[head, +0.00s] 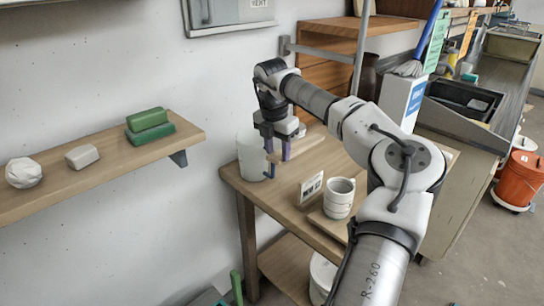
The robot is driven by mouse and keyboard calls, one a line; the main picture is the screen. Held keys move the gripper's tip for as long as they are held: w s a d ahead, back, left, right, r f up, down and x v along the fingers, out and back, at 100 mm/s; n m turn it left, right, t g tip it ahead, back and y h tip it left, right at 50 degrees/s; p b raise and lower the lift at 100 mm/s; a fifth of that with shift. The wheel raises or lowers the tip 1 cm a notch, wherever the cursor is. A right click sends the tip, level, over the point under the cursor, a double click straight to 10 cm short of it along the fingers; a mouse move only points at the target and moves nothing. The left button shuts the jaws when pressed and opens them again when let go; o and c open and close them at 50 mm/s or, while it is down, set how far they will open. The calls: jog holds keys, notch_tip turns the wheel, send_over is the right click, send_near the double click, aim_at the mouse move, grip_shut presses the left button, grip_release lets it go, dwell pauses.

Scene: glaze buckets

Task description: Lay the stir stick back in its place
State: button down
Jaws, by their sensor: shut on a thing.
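My gripper (277,150) points down over the left end of the wooden table. It is shut on a pale wooden stick, which I take to be the stir stick (303,147). The stick lies roughly level and runs from the fingers up to the right. A white bucket (247,156) stands on the table just left of and behind the gripper. A small blue piece (270,173) shows below the fingers; I cannot tell what it belongs to. The stick's place cannot be made out for sure.
The table (286,211) also bears a small sign (310,188) and a pale mug (339,199) on a wooden board. A wall shelf (105,170) at left holds green blocks (149,127) and pale lumps. A sink (455,105) and an orange bucket (520,180) are at right.

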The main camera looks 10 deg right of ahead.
aim_at(278, 156)
jog(key=shift+s+d+f, duration=0.1)
jog(key=shift+d+f, duration=0.05)
jog(key=shift+f, duration=0.4)
jog(key=shift+s+d+f, duration=0.1)
jog(key=shift+f, duration=0.45)
jog(key=shift+w+a+f+b, duration=0.1)
jog(key=shift+a+f+b, duration=0.05)
jog(key=shift+f+b, duration=2.9)
jog(key=shift+f, duration=1.7)
jog(key=c, duration=0.7)
grip_release()
jog(key=shift+c, duration=0.2)
jog(key=shift+o, duration=0.7)
jog(key=shift+r, duration=0.1)
